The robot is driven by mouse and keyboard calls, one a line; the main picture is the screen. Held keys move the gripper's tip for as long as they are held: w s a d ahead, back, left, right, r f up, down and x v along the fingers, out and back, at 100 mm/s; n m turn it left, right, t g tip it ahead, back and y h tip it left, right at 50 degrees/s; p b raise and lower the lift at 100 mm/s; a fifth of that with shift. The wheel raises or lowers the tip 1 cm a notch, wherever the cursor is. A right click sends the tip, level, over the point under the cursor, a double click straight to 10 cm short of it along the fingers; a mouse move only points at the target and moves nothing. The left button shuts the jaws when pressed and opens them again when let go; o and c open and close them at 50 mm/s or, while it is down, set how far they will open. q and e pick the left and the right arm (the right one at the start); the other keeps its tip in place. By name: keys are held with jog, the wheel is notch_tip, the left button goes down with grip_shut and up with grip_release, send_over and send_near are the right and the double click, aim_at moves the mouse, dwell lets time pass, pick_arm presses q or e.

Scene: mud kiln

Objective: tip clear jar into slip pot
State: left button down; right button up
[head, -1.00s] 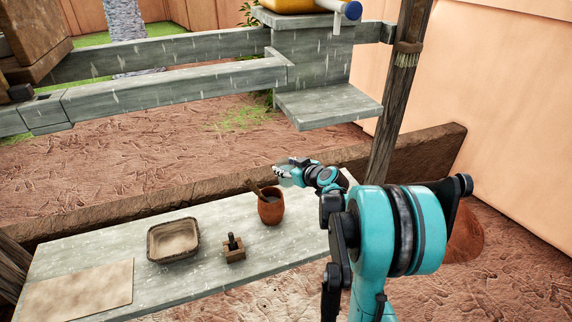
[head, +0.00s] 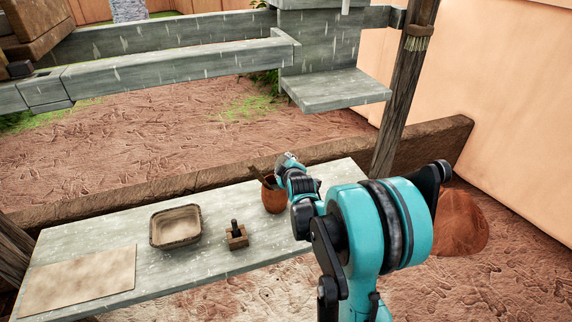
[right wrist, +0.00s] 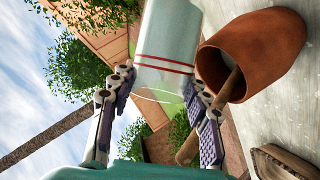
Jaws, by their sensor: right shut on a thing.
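My right gripper (head: 285,160) is above the rim of the slip pot (head: 273,200), which stands on the bench. In the right wrist view my right gripper (right wrist: 160,105) is shut on the clear jar (right wrist: 165,55), a pale see-through vessel with red lines round it. The jar is tilted relative to the brown clay slip pot (right wrist: 265,45), close beside its mouth. A wooden stick (right wrist: 205,115) leans out of the pot. In the head view the gripper and wrist hide most of the jar and part of the pot. I see no stream of liquid. My left gripper is not in view.
On the grey bench (head: 120,238) are a shallow brown basin (head: 175,226), a small wooden block with a dark knob (head: 236,235) and a flat tan sheet (head: 80,281). A wooden post (head: 403,90) and low ledge (head: 335,90) stand behind. Bare bench lies between the items.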

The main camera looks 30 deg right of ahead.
jog(key=n+h+b, duration=0.1)
jog(key=a+f+n+h+b, duration=0.1)
jog(key=n+b, duration=0.1)
jog(key=shift+w+a+h, duration=0.2)
jog(key=shift+a+h, duration=0.1)
jog(key=shift+h, duration=0.1)
jog(key=n+b, duration=0.1)
jog(key=n+h+b, duration=0.1)
jog(key=shift+w+a+n+h, duration=0.1)
jog(key=shift+a+n+h, duration=0.2)
jog(key=shift+a, duration=0.05)
jog(key=shift+a+r+n+t+h+b, duration=0.2)
jog(key=shift+n+t+h+b, duration=0.1)
jog(key=shift+n+b, duration=0.45)
dwell(1.3)
notch_tip(320, 180, up, 5)
jog(key=p, duration=0.4)
dwell(0.3)
